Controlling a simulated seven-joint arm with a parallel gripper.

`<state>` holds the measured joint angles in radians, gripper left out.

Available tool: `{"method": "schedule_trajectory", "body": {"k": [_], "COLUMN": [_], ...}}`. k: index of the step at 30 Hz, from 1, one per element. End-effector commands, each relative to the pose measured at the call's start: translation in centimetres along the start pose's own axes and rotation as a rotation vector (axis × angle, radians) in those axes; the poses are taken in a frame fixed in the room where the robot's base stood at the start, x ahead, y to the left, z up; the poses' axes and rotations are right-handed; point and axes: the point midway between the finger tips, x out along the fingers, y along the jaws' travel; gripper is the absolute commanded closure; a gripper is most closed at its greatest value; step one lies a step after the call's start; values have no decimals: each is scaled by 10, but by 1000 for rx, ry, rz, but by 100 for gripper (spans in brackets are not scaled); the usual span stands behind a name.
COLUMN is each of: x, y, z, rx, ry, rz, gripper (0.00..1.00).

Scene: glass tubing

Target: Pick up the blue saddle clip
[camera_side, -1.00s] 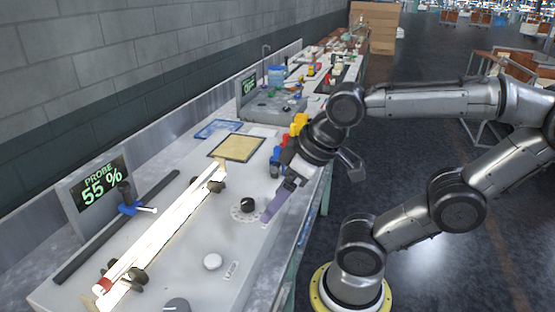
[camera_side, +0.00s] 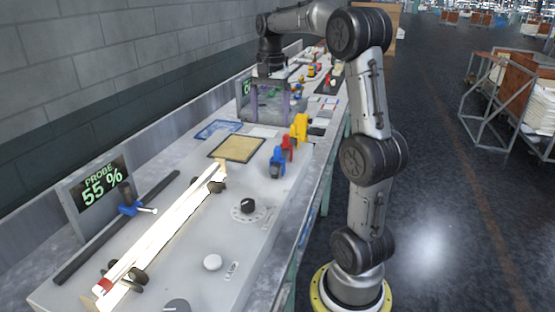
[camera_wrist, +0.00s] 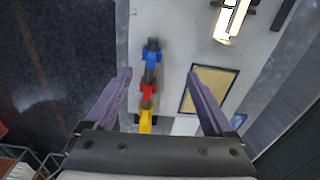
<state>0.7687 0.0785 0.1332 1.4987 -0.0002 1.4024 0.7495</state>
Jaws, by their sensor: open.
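The blue saddle clip (camera_side: 277,162) stands at the near end of a row of three coloured clips along the bench's right edge. The red clip (camera_side: 288,147) and the yellow clip (camera_side: 299,127) stand behind it. In the wrist view the blue clip (camera_wrist: 151,57) shows at upper middle, slightly beyond the fingertips. My gripper (camera_side: 268,120) hangs pointing down over the bench, farther back than the row. It is open and empty. In the wrist view the fingers of my gripper (camera_wrist: 159,72) are spread to either side of the row of clips.
A tan framed mat (camera_side: 237,148) lies left of the clips. White glass tubing (camera_side: 165,232) rests on black supports nearer the camera. A black rod with a blue clamp (camera_side: 129,208) lies by the probe display (camera_side: 100,188). A black knob (camera_side: 247,205) sits in front of the clips.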

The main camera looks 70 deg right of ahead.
Motion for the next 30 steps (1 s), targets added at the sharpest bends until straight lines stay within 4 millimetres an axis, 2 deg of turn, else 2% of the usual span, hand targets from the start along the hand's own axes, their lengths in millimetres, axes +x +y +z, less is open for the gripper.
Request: {"method": "schedule_trajectory", "body": {"k": [1,5,18,26,30], "x": [8,16,87,105,125], "y": [7,15,16,16,17], "z": [-9,-16,-14,-15,-17], "rx": [29,56,53,53,53], "ry": [-15,-23,-24,-23,-24], "rz": [15,22,23,22,23], "gripper": [12,12,12,12,12]}}
